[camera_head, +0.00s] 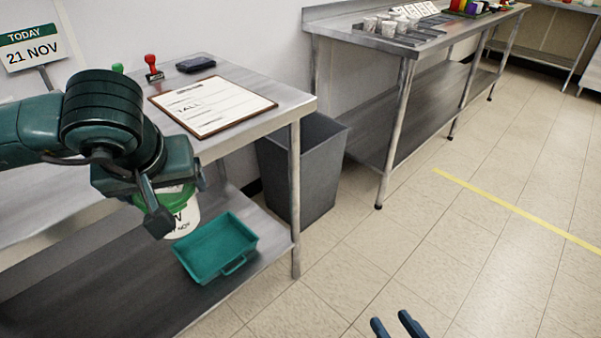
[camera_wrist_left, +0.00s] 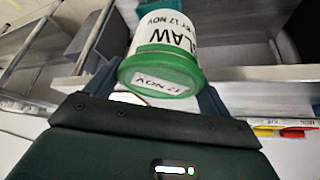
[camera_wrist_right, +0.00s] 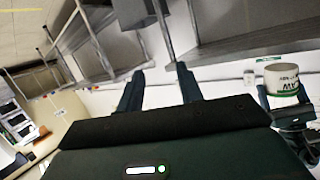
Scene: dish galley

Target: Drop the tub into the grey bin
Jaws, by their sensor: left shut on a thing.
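The tub (camera_head: 184,220) is white with a green lid and dark lettering. My left gripper (camera_head: 170,200) is shut on it and holds it above the lower shelf of the near table. In the left wrist view the tub (camera_wrist_left: 172,62) shows its green lid with a "17 NOV" label. The tub (camera_wrist_right: 283,80) also shows at the right of the right wrist view. The grey bin (camera_head: 312,170) stands on the floor just right of the near table, apart from the tub; its inside bottom is hidden. My right gripper (camera_head: 396,326) is open and empty over the floor.
The near table (camera_head: 255,85) carries a clipboard (camera_head: 210,106), a red stamp (camera_head: 152,68) and a dark pad (camera_head: 196,64). A teal tray (camera_head: 215,250) lies on its lower shelf. A second steel table (camera_head: 345,28) stands right of the bin. The floor at right is clear.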

